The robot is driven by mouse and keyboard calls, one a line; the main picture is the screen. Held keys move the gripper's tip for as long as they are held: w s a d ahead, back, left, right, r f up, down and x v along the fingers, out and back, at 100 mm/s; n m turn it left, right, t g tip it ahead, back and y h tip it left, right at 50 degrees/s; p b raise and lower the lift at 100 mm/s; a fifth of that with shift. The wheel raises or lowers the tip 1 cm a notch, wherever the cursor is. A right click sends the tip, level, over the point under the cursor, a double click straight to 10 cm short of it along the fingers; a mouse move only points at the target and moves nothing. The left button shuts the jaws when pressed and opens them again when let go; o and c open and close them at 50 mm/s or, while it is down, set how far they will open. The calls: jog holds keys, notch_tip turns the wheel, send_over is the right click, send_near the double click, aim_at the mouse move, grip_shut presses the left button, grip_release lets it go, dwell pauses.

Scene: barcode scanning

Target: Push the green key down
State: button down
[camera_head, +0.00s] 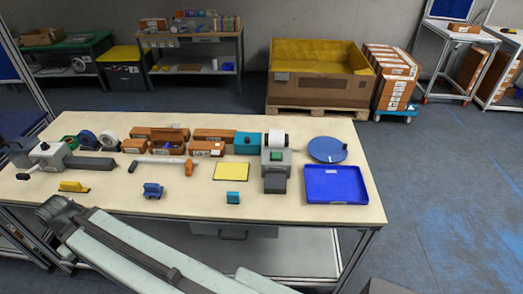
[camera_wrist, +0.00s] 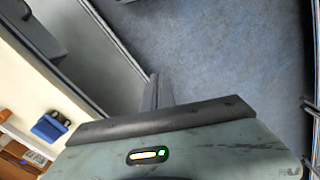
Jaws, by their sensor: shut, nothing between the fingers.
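The green key (camera_head: 276,156) is a small green square on top of a grey device (camera_head: 276,171) at the right-middle of the table. A white roll sits at the back of this device and a dark block at its front. The key does not show in the wrist view. My gripper (camera_wrist: 155,80) shows in the wrist view as narrow dark fingers, shut and empty, over the floor beside the table edge. It is away from the key and cannot be made out in the head view.
A blue tray (camera_head: 336,186) and a blue round plate (camera_head: 327,150) lie right of the device. A yellow pad (camera_head: 231,172) and a small teal object (camera_head: 233,197) lie to its left. Several brown boxes and tape rolls stand behind. My arm crosses the table's front edge.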

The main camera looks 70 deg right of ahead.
jog(key=shift+w+a+r, duration=0.1)
jog(key=shift+w, duration=0.1)
jog(key=s+d+r+m+h+p, duration=0.15)
jog(key=d+m, duration=0.25)
jog(key=d, duration=1.5)
jog(key=s+d+r+m+h+p, duration=0.1)
jog(key=s+d+r+m+h, duration=0.25)
jog(key=d, duration=1.55)
jog(key=s+d+r+m+g+h+p, duration=0.1)
jog(key=s+d+r+m+g, duration=0.1)
jog(key=s+d, duration=1)
jog(key=s+d+r+m+g+h+p, duration=0.1)
jog(key=s+d+r+m, duration=0.3)
jog(key=s+d, duration=0.9)
jog(key=d+m+g+h, duration=0.1)
jog(key=d, duration=0.2)
jog(key=shift+s+r, duration=0.25)
jog(key=shift+r, duration=0.15)
jog(key=shift+a+f, duration=0.1)
